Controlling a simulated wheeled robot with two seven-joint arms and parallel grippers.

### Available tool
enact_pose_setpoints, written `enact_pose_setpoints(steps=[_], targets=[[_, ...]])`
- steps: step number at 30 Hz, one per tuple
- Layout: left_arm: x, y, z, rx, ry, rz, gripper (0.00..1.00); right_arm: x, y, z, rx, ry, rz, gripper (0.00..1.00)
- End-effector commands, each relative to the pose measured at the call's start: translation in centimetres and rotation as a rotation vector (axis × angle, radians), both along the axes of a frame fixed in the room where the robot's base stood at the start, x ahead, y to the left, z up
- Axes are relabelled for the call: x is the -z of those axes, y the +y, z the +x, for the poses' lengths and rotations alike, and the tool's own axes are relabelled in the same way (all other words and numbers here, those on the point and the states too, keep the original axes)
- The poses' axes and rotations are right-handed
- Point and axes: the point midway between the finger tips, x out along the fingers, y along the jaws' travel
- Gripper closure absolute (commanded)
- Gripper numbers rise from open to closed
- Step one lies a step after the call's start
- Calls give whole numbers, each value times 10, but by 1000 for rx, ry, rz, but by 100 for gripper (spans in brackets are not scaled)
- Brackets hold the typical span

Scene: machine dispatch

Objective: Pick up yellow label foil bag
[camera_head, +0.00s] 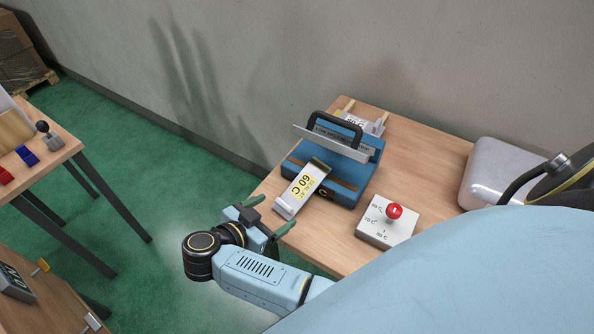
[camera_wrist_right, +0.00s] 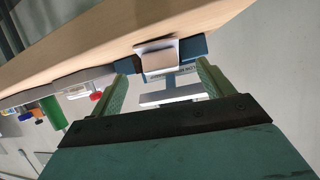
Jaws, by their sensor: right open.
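The foil bag with the yellow label (camera_head: 302,187), marked 60 C, lies on the blue sealing machine (camera_head: 362,187). Its silvery near end sticks out past the machine toward the table's left edge. My right gripper (camera_head: 276,212) is open and empty at that edge, just short of the bag's near end. In the right wrist view, the two green fingers (camera_wrist_right: 165,66) stand apart. A pale bag end (camera_wrist_right: 158,46) shows ahead of the gap between them, with blue machine parts behind. My left gripper is not in view.
A control box with a red knob (camera_head: 394,211) stands right of the machine on the wooden table (camera_head: 437,150). Another white-labelled packet (camera_head: 357,122) lies behind the machine. A rounded silvery object (camera_head: 490,175) stands at the right. Green floor lies open left of the table.

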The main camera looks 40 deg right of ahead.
Motion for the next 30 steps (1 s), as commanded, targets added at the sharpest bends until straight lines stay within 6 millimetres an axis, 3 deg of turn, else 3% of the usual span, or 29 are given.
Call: enact_pose_setpoints(steps=[9, 15, 23, 30], targets=[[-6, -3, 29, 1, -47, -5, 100, 10, -29, 7, 0, -2, -5, 20], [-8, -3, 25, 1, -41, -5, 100, 21, -52, 12, -1, -1, 0, 20], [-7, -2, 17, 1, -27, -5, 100, 23, -55, 13, -2, -1, 2, 20], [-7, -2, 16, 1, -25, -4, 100, 23, -55, 13, -2, -1, 2, 48]])
